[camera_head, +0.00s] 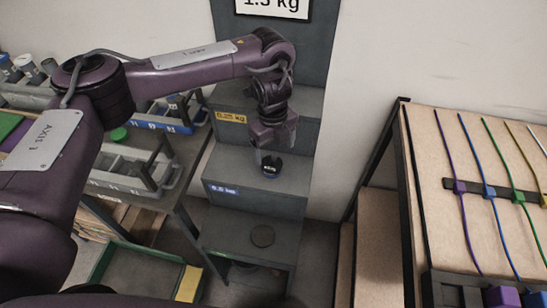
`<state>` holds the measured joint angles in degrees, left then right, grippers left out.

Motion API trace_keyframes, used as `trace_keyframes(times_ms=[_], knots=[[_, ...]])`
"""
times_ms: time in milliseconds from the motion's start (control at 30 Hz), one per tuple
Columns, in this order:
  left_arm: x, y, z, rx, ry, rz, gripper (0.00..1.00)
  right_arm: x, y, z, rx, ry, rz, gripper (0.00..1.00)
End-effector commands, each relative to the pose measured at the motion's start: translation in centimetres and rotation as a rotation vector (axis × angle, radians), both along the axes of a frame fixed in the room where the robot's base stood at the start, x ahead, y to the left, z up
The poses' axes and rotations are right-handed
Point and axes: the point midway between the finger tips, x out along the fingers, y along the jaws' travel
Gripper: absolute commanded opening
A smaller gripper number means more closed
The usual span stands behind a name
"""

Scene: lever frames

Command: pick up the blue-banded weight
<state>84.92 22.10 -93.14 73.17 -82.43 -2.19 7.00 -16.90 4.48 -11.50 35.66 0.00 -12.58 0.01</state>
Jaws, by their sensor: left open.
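A dark weight (270,168) with a small bluish-white marking stands on the middle step of a grey stepped stand (240,175). That step's front carries a blue label (223,190). My left gripper (273,149) points down from my purple arm, directly over the weight. It is open, and its fingers are at or just above the weight's top; whether they touch it I cannot tell. The gripper hides part of the weight's upper side. My right gripper is not in view.
The step above has a yellow label (231,118). A dark disc (263,236) lies on the lower step. A rack with grey bins (125,170) stands left. A wooden board with coloured cables (440,160) stands right. A sign (272,6) hangs above the stand.

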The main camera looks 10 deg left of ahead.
Motion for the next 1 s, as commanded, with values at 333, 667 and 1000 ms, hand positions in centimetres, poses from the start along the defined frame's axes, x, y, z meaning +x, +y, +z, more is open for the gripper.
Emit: trace_keyframes(times_ms=[333,667,1000], knots=[[0.3,1.1,-2.5,0.029,0.009,0.013,0.8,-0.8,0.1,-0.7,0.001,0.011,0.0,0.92],[0.5,0.6,-6.8,0.027,0.006,0.012,0.8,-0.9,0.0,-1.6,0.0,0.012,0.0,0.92],[0.5,0.7,-7.1,0.028,0.004,0.01,0.74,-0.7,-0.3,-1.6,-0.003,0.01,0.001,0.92]])
